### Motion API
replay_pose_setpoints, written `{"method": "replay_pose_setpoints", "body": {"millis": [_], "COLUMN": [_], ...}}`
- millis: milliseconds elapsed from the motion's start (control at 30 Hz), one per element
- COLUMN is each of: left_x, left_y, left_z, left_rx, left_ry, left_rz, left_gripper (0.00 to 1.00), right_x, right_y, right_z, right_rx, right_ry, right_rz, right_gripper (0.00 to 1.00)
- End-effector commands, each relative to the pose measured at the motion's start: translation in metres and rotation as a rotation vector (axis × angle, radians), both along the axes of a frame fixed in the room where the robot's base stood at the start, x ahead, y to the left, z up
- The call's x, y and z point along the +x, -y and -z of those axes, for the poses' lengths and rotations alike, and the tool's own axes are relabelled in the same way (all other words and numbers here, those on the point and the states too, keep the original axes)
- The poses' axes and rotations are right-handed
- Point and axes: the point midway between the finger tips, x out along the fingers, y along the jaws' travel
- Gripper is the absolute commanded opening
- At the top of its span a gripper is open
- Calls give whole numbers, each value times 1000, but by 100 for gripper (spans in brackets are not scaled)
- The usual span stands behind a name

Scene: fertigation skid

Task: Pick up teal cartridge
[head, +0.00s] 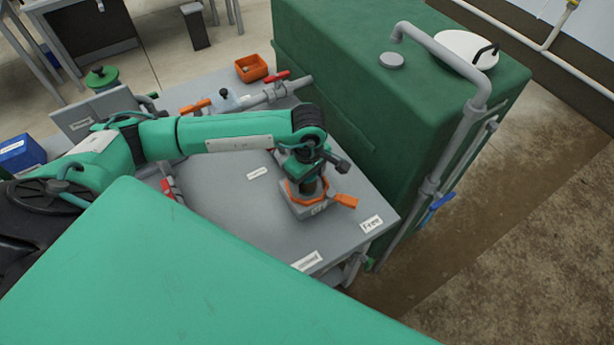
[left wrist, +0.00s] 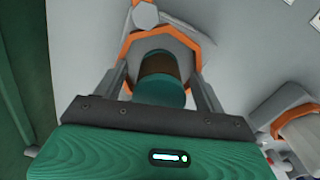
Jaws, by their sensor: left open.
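The teal cartridge (left wrist: 160,92) shows in the left wrist view as a round teal end with a dark brown band behind it. It sits in a grey holder with an orange angular rim (left wrist: 128,45). My left gripper (left wrist: 158,82) is open, with one finger on each side of the cartridge; I cannot tell whether either finger touches it. In the head view my left gripper (head: 309,158) points down above the same holder (head: 312,210), near the bench's front right corner. The gripper partly hides the cartridge there. My right gripper is not in view.
A large green tank (head: 420,85) stands close behind and right of the grey bench (head: 225,205). An orange lever (head: 345,201) juts from the holder. An orange bin (head: 251,68) and grey pipework (head: 265,95) lie at the back. The bench's middle is mostly clear.

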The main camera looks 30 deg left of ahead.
Motion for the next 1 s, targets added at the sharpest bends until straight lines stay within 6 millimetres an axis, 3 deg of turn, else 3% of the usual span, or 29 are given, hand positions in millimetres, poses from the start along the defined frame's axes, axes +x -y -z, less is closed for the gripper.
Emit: {"method": "replay_pose_setpoints", "body": {"millis": [167, 433, 467, 767, 1000], "left_x": [0, 0, 0, 0, 1], "left_y": [0, 0, 0, 0, 0], "left_z": [1, 0, 0, -2, -26], "left_rx": [0, 0, 0, 0, -1], "left_ry": [0, 0, 0, 1, 4], "left_rz": [0, 0, 0, 0, 2], "left_gripper": [72, 23, 21, 21, 21], "right_x": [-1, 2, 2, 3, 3], "right_y": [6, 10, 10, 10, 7], "right_z": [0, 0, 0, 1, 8], "right_rx": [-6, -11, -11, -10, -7], "right_ry": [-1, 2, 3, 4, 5], "right_rz": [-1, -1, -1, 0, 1], "right_gripper": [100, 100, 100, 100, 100]}}
